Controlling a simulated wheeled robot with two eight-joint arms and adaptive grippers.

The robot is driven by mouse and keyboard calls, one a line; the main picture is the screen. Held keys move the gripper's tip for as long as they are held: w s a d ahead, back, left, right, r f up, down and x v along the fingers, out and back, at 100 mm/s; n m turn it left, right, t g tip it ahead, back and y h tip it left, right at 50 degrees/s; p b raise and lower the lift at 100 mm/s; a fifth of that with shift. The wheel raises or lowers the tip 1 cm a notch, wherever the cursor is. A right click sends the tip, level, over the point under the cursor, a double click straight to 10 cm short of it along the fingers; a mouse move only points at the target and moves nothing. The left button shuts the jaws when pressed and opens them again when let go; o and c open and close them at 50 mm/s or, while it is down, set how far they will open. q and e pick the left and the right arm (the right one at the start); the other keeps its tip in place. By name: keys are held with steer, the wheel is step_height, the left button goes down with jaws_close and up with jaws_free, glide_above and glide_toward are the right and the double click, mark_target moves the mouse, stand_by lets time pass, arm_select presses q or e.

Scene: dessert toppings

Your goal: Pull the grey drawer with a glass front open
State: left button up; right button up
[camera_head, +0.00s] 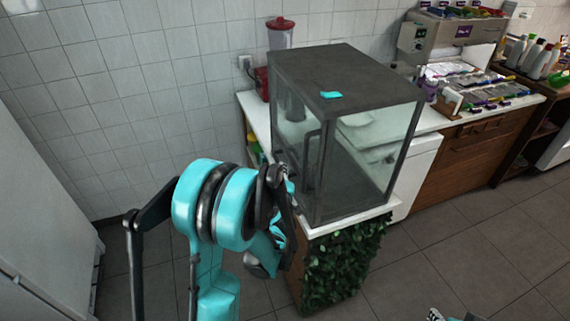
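A grey cabinet with glass sides (345,80) stands on the white counter at the middle of the view. A dark vertical handle (308,160) shows at its left-hand face, by the near corner. I cannot make out a separate drawer edge or any gap, so I cannot tell whether the glass front is shut. My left gripper (280,188) is at the cabinet's lower left face, below the handle. My turquoise wrist and black links cover much of it. Its fingertips are not clear, and I cannot tell whether it touches the cabinet. My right gripper is not clearly shown.
A leafy green panel (345,262) covers the counter end below the cabinet. A red-lidded blender (281,35) stands behind it. Bottles (530,55) and a topping station (455,40) are at the back right. A large white unit (40,190) stands at left. The tiled floor at right is free.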

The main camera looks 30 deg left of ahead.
arm_select(q)
steer(key=x, duration=0.5)
steer(key=shift+b, duration=0.35)
arm_select(e)
steer(key=shift+w+f, duration=0.1)
steer(key=shift+f, duration=0.4)
arm_select(q)
jaws_close()
steer(key=shift+s, duration=0.1)
